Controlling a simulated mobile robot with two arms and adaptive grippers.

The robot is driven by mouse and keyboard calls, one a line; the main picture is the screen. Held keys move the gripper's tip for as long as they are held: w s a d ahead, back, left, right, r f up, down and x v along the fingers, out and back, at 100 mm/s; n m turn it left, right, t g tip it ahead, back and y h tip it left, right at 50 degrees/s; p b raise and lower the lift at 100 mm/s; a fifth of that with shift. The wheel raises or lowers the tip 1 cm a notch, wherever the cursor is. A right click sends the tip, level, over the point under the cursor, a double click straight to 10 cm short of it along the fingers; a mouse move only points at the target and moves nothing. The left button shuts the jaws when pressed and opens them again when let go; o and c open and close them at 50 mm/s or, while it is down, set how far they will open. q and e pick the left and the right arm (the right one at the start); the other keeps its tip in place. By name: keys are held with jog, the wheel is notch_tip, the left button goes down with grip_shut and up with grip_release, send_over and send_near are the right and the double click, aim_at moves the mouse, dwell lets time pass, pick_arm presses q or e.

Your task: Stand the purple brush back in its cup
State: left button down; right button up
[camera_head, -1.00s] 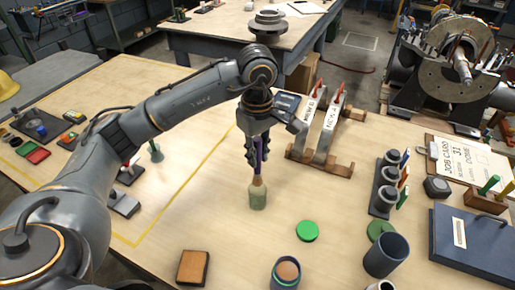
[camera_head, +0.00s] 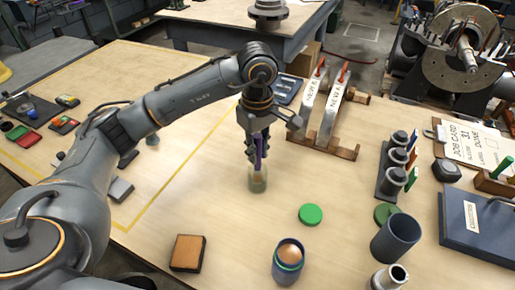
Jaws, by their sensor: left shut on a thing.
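The purple brush (camera_head: 259,150) is held upright in my left gripper (camera_head: 256,158), whose fingers are closed around its handle. My right gripper is not in view.
A wooden rack with two pale plates (camera_head: 320,115) stands behind and right of the cup. A green disc (camera_head: 310,214), a dark blue cup (camera_head: 288,266), a dark open cylinder (camera_head: 394,240) and a brown block (camera_head: 188,253) are nearer.

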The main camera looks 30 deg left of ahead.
pick_arm(q)
jog(key=c, duration=1.2)
grip_release()
jog(key=shift+o, duration=0.2)
notch_tip(320, 180, up, 12)
jog(key=shift+r, duration=0.1)
